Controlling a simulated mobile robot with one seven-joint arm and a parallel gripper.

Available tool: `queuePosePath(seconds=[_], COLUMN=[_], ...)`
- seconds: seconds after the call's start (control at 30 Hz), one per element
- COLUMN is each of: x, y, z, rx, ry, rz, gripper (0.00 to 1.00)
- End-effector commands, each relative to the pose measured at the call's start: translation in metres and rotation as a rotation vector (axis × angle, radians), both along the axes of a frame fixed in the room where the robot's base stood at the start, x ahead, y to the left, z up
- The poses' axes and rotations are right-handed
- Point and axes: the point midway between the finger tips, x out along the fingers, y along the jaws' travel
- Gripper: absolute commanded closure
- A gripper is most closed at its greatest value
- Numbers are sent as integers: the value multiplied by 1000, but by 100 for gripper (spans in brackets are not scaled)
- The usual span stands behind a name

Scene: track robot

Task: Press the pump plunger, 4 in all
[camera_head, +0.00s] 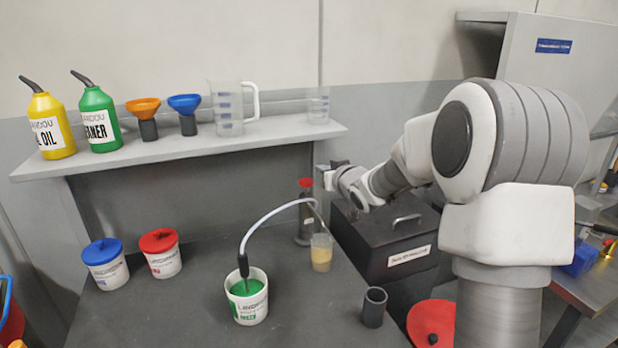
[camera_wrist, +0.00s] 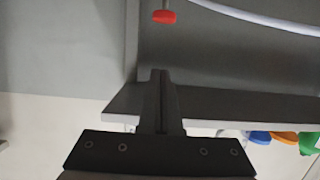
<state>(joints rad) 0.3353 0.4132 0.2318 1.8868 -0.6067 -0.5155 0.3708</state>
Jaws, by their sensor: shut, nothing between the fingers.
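The pump stands at the back of the grey bench in the head view. Its red plunger knob (camera_head: 306,183) sits on top of a rod, above the grey pump cylinder (camera_head: 304,229). The knob (camera_wrist: 164,16) also shows at the top edge of the wrist view, apart from my fingertips. My gripper (camera_wrist: 161,74) is shut and empty, with its fingers together. In the head view my gripper (camera_head: 328,180) is just right of the knob at about its height; its fingers are hard to make out there.
A white hose (camera_head: 272,214) arches from the green-filled bucket (camera_head: 248,303) toward the pump. A beaker with yellowish liquid (camera_head: 321,255) stands before the pump. A dark box (camera_head: 378,240) is to the right. The shelf (camera_head: 180,148) holds bottles, funnels and jugs.

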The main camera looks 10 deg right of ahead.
Motion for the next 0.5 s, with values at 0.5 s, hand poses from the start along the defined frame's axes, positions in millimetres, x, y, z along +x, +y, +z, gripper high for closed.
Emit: queuePosePath(seconds=[0.5], x=[59], y=[13], z=[-16], rx=[1], ry=[2], rz=[1], gripper=[100])
